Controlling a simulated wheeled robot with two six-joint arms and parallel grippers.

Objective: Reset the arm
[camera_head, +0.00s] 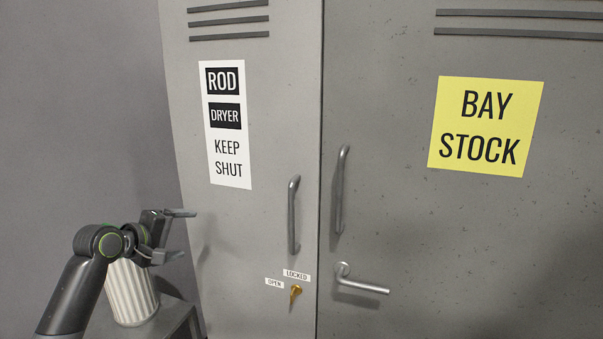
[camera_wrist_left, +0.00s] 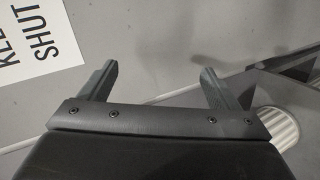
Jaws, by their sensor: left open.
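My left gripper (camera_head: 184,233) is in the head view at the lower left, in front of the left edge of a grey metal cabinet (camera_head: 262,130). Its two fingers are apart, with nothing between them. The left wrist view also shows the open fingers (camera_wrist_left: 160,85) against grey surfaces, with part of the white sign at the upper left. My right gripper is in neither view.
A ribbed white container (camera_head: 131,292) stands on a dark grey surface below my left arm; it also shows in the wrist view (camera_wrist_left: 272,128). The cabinet's doors are closed, with bar handles (camera_head: 294,214), a lever handle (camera_head: 360,284) and a brass key (camera_head: 295,292).

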